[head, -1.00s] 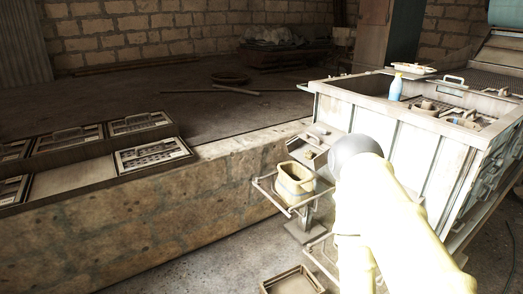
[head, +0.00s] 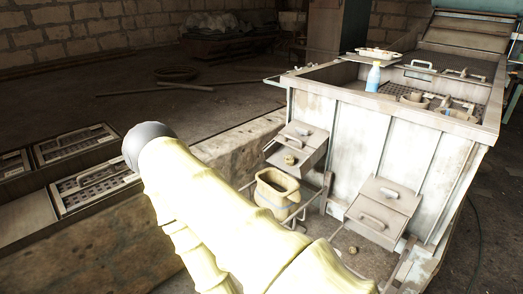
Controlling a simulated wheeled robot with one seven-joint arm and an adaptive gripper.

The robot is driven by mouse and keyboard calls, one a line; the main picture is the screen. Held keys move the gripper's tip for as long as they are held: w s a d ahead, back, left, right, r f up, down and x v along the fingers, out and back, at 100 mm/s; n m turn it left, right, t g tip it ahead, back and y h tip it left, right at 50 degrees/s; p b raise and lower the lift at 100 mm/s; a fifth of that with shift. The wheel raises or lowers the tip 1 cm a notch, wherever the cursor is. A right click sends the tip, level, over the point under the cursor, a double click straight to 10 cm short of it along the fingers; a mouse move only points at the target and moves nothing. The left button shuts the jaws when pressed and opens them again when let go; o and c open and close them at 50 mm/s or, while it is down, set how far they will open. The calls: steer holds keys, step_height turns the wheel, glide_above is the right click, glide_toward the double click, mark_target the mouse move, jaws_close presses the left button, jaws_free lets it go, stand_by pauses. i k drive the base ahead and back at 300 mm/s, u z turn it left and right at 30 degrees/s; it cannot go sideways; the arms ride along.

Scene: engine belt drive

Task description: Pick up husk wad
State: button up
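A small tan lump (head: 290,160), which may be a husk wad, sits on the tray below the upper chute box at the front of the big metal machine. A second small tan lump (head: 352,250) lies lower down, below the right chute box. Both are too small to identify for certain. My pale yellow arm crosses the lower left and middle of the head view, ending in a grey rounded joint. My gripper is not visible, so what it holds cannot be seen.
The machine (head: 345,135) has a blue bottle (head: 373,78) and a white dish (head: 378,53) on top. A tan bucket (head: 277,193) hangs in a bracket below the upper chute box (head: 300,140). A right chute box (head: 382,208) juts out. A stone ledge (head: 240,140) runs behind my arm.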

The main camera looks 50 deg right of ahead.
mark_target(289, 159)
steer(key=z, duration=0.35)
steer(key=i, duration=0.95)
steer(key=z, duration=0.75)
